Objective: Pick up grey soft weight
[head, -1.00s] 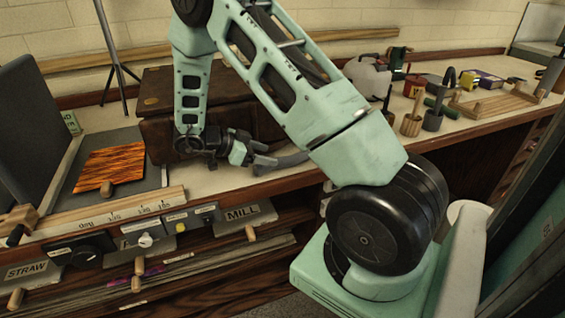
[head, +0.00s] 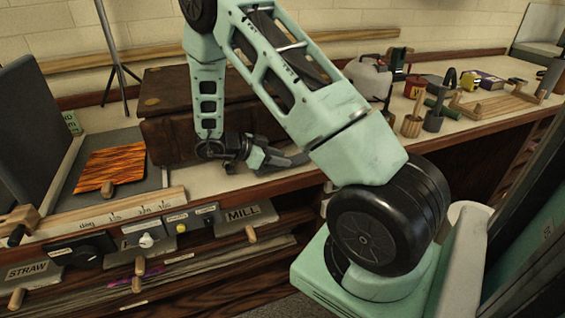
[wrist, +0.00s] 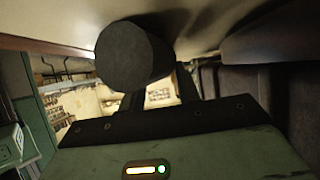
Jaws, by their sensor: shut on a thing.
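The grey soft weight (head: 298,159) shows in the head view as a short grey length at the bench's front, beside the dark wooden chest. My gripper (head: 277,160) is at its left end, and the gripper and forearm hide part of it. In the wrist view the weight shows as a dark grey round end (wrist: 124,55) in front of my gripper's fingers (wrist: 160,95). My gripper is shut on the weight. I cannot tell whether the weight is clear of the bench top.
The dark wooden chest (head: 165,135) stands close behind my gripper. A tray with an orange patterned sheet (head: 110,165) is at the left. Cups, a jug (head: 368,78) and a wooden rack (head: 505,100) are at the right. Drawers with knobs lie below the bench edge.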

